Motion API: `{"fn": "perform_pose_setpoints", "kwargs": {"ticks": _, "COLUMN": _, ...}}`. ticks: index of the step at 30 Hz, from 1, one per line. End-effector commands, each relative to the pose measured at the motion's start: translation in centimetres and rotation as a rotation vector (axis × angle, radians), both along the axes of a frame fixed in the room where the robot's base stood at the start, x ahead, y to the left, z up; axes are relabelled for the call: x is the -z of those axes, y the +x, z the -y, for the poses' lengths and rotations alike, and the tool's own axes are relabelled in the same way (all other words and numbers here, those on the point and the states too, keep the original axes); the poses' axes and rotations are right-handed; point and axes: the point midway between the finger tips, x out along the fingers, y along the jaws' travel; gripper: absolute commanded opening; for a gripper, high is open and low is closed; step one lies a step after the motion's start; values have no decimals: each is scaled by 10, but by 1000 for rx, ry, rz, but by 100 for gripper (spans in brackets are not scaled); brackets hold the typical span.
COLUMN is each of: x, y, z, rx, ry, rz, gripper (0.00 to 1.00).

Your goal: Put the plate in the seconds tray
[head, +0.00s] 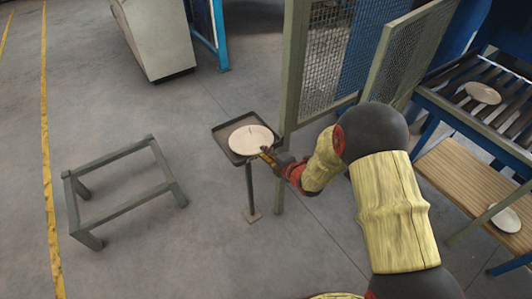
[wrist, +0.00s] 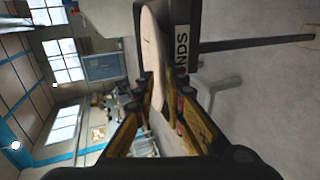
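The plate (head: 251,140) is pale cream and round, with a short dark line on its face. In the head view it lies over the dark square seconds tray (head: 219,131), which stands on a thin post. My gripper (head: 268,157) is at the plate's near right edge. In the wrist view the plate (wrist: 154,45) is seen nearly edge-on between my two fingers (wrist: 165,88), which look shut on it; finger contact is hard to make out. The tray's dark wall (wrist: 208,18), with a label ending in "NDS", is close beside the plate; any contact is unclear.
A mesh fence (head: 323,65) with a green post stands just right of the tray. A low metal frame (head: 113,163) is on the floor at left. At right, a roller rack (head: 457,78) and a wooden shelf (head: 455,175) each hold another plate.

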Motion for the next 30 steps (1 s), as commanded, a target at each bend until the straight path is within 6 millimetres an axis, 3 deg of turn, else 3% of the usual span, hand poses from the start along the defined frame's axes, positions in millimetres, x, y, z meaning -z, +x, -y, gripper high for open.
{"fn": "perform_pose_setpoints", "kwargs": {"ticks": 6, "x": 0, "y": 0, "z": 0, "rx": 0, "ry": 1, "rz": 1, "gripper": 24}}
{"fn": "perform_pose_setpoints", "kwargs": {"ticks": 16, "x": -3, "y": 0, "z": 0, "rx": 0, "ry": 0, "rz": 0, "gripper": 24}}
{"fn": "perform_pose_setpoints", "kwargs": {"ticks": 22, "x": -18, "y": 0, "z": 0, "rx": 0, "ry": 0, "rz": 0, "gripper": 24}}
{"fn": "perform_pose_setpoints", "kwargs": {"ticks": 30, "x": -39, "y": -49, "z": 34, "rx": 2, "ry": 1, "rz": 1, "gripper": 24}}
